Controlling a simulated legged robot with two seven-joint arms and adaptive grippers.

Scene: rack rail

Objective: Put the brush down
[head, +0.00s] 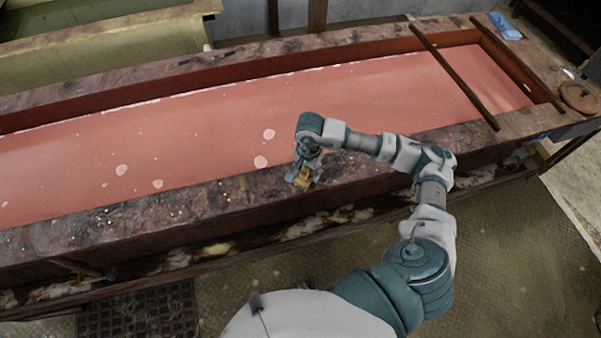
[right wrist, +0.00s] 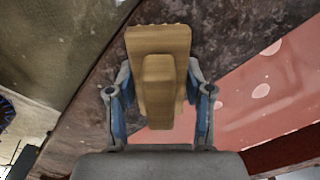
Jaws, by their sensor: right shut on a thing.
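The brush (right wrist: 158,85) is a tan, wooden-looking block with a raised grip along its middle. In the right wrist view it sits between the two blue and grey fingers of my right gripper (right wrist: 158,105), which is shut on it. In the head view the right gripper (head: 307,172) points down over the near stone rim, with the brush (head: 303,181) at its tips. I cannot tell whether the brush touches the rim. Its underside is hidden. My left gripper is not in view.
A long trough of pink liquid (head: 200,130) has a wide mottled rim (head: 130,215), mostly bare near the gripper. Dark bars (head: 455,75) cross its right end. A round lid (head: 580,97) and a blue cloth (head: 505,26) lie at the far right.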

